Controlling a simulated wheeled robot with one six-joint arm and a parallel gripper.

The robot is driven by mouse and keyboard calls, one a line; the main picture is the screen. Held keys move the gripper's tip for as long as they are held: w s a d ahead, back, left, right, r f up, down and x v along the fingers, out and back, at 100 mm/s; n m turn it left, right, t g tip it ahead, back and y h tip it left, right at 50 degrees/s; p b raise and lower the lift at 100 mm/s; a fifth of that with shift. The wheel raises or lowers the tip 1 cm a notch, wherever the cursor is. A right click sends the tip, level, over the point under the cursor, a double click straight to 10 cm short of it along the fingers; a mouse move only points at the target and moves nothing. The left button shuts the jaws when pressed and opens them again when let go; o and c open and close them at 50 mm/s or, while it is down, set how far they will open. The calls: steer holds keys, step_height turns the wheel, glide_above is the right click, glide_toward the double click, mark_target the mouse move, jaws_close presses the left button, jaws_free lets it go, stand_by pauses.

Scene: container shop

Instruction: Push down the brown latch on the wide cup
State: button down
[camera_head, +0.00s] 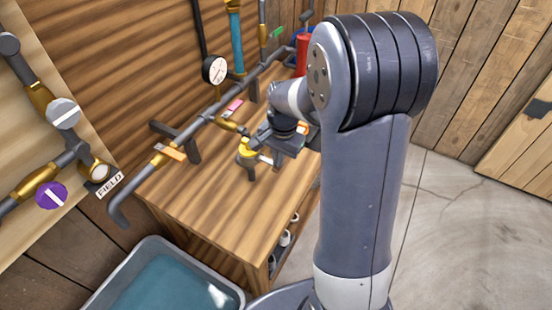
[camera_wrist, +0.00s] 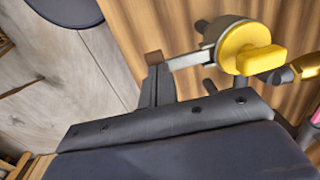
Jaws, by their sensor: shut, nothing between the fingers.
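A small brown block (camera_wrist: 153,57), likely the brown latch, sits at the end of a pale bar (camera_wrist: 185,60) in the wrist view. The bar runs to a grey round body with a yellow knob (camera_wrist: 250,50) on top. The yellow knob also shows in the head view (camera_head: 246,148), above the wooden bench. My gripper (camera_wrist: 156,72) is shut and empty. Its fingertips lie right at the brown block in the picture; I cannot tell whether they touch. No thing is plainly a wide cup.
Grey pipes with brass fittings and a round gauge (camera_head: 215,69) run along the back of the wooden bench (camera_head: 195,215). A grey tub of blue liquid (camera_head: 165,285) stands in front of it. A red cylinder (camera_head: 302,53) is at the far end. Concrete floor is open at right.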

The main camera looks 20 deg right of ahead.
mark_target(281, 168)
steer(key=b, duration=0.1)
steer(key=f+t+y+b, duration=0.1)
steer(key=f+b, duration=0.1)
steer(key=b, duration=0.1)
steer(key=shift+s+d+t+y, duration=0.25)
steer(key=shift+t+y, duration=0.05)
steer(key=f+t+y+b, duration=0.2)
steer(key=b, duration=0.5)
steer(key=shift+d, duration=0.1)
step_height(281, 168, down, 2)
steer(key=t+y+b, duration=0.1)
steer(key=b, duration=0.5)
steer(key=t+y+b, duration=0.2)
steer(key=b, duration=0.3)
steer(key=shift+f+y+b, duration=0.2)
steer(key=shift+y+b, duration=0.1)
steer(key=shift+b, duration=0.05)
steer(key=shift+w+a+r, duration=0.1)
steer(key=shift+a+r, duration=0.15)
steer(key=shift+r, duration=0.1)
steer(key=shift+p, duration=0.3)
steer(key=shift+r+p, duration=0.55)
steer(key=shift+r, duration=0.25)
